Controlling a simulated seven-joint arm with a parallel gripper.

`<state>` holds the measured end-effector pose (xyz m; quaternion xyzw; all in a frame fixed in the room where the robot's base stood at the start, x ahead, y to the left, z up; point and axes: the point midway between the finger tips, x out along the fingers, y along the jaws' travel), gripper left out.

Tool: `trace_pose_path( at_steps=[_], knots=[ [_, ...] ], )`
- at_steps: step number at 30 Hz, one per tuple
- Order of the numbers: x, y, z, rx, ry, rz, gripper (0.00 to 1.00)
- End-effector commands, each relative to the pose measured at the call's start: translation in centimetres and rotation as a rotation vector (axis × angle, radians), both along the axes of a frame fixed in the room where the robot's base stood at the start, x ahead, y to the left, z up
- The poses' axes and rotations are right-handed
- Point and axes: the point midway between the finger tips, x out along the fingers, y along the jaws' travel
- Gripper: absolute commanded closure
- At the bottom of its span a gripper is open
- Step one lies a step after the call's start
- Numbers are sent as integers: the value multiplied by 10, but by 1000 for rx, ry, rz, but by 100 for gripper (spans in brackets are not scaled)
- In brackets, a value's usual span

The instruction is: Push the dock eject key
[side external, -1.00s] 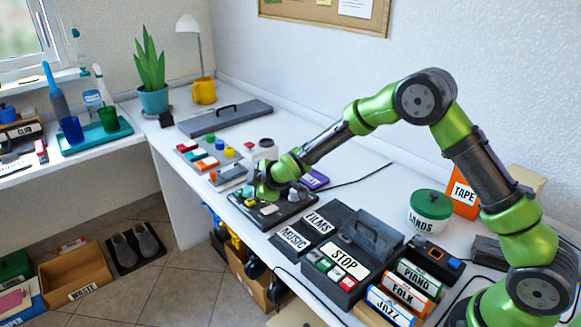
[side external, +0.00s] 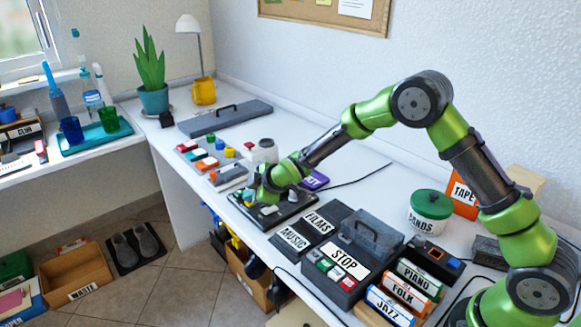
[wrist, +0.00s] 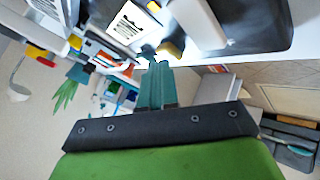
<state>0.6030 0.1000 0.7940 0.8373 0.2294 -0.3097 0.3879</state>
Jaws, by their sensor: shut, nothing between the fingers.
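A dark panel (side external: 287,214) with several raised keys lies on the table under my gripper (side external: 259,194). I take this panel for the dock; which key is the eject key I cannot tell. A pale key (side external: 269,210) shows just right of the fingertips, and the gripper hides part of the panel. In the wrist view the shut, empty teal fingers (wrist: 152,60) point toward the panel (wrist: 262,22). A pale key (wrist: 200,22) and a yellow key (wrist: 170,47) are close to the fingertips. Whether the fingers touch a key I cannot tell.
A purple block (side external: 315,180) stands behind the panel. Coloured blocks (side external: 207,162) and a white jar (side external: 265,151) are beyond.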

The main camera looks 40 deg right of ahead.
Motion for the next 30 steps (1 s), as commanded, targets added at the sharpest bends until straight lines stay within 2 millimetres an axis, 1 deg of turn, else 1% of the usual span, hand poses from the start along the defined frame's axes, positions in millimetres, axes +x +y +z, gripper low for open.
trace_pose_path(
  at_steps=[9, 17, 20, 30],
  knots=[
    [0, 0, -4, 0, 1, 0, 100],
    [0, 0, -4, 0, 1, 0, 100],
    [0, 0, -2, 0, 1, 0, 100],
    [-1, 0, 13, 0, 1, -1, 100]
  ],
)
